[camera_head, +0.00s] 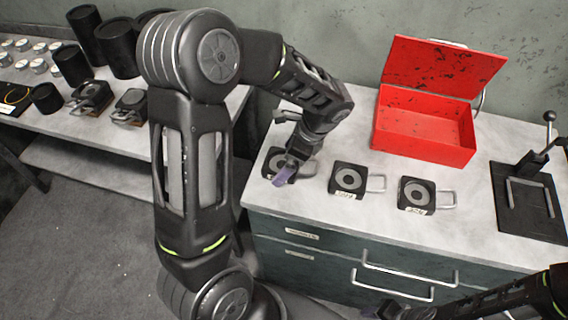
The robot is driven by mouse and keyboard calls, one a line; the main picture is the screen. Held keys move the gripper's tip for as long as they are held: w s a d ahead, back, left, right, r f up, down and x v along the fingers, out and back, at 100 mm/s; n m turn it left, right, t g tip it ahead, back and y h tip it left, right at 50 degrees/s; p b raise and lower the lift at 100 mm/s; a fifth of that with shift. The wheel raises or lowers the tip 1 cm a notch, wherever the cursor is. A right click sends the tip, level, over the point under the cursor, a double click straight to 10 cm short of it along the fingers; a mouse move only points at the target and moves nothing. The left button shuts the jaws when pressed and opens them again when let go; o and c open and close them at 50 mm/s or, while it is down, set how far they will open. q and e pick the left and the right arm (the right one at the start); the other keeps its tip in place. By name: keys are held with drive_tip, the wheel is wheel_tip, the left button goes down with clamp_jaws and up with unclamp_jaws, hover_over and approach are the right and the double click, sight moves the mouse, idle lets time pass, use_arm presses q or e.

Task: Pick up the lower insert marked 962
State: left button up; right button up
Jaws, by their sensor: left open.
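Three dark square inserts with grey rings and wire handles lie in a row on the bench top. The left insert (271,158) is partly hidden by my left gripper (288,170). The middle insert (347,180) and the right insert (416,195) lie clear of it. Each of these two has a small pale label on its front edge, too small to read, so I cannot tell which is 962. My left gripper is open, pointing down at the left insert; whether it touches is unclear. My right gripper (382,311) is at the bottom edge, partly cut off.
An open red box (425,125) stands behind the inserts. A black lever fixture (530,200) is at the right. The drawer cabinet (335,262) has protruding handles. A left bench (130,140) holds black cylinders (72,66) and more tooling. Bare bench top lies in front of the inserts.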

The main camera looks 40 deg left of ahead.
use_arm(q)
drive_tip(key=shift+c, duration=0.2)
drive_tip(key=c, duration=2)
drive_tip(key=shift+o, duration=0.2)
drive_tip(key=shift+w+r, duration=0.1)
